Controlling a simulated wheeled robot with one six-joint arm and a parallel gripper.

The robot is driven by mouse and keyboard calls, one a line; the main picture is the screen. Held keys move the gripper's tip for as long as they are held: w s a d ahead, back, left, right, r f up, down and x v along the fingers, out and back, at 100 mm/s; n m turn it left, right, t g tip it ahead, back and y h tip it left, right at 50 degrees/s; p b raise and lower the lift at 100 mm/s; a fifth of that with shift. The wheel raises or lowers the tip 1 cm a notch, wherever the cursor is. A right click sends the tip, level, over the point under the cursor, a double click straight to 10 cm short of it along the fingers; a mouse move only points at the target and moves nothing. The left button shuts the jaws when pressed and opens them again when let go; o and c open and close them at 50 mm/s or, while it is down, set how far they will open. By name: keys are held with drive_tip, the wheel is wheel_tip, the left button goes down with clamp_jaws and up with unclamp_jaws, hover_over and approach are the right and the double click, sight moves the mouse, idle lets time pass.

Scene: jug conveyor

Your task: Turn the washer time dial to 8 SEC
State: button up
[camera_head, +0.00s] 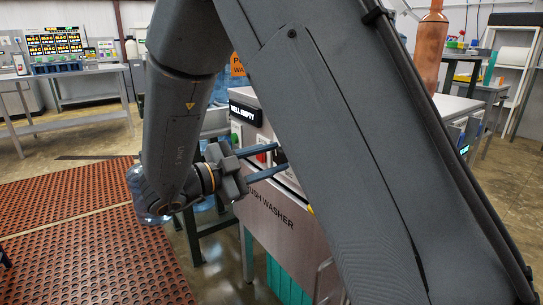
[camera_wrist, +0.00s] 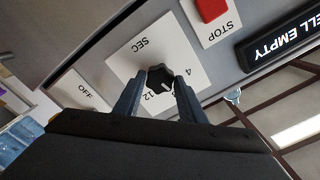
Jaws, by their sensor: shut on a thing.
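The time dial (camera_wrist: 160,79) is a black knob on a white plate in the wrist view, which shows the panel turned nearly upside down. The plate reads SEC, with 4 and 12 visible around the knob; the 8 mark is mostly hidden by a finger. A small pale pointer mark on the knob faces the lower right, but I cannot tell its exact setting. My gripper (camera_wrist: 158,77) is shut on the dial, one finger on each side. In the head view my gripper (camera_head: 282,160) reaches the washer (camera_head: 270,215) panel; my arm hides much of the panel.
A red STOP button (camera_wrist: 211,9) and the WELL EMPTY display (camera_wrist: 288,37) lie close to the dial plate. An OFF label (camera_wrist: 84,92) is on the other side. In the head view a green button (camera_head: 235,138) is left of the gripper. Red-brown mats (camera_head: 95,255) cover the floor.

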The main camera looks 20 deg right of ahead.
drive_tip(key=shift+m, duration=1.2)
drive_tip(key=o, duration=1)
drive_tip(key=shift+o, duration=0.2)
drive_tip(key=p+v, duration=0.1)
drive_tip(key=v, duration=0.6)
drive_tip(key=shift+s+a, duration=0.15)
drive_tip(key=shift+a, duration=0.2)
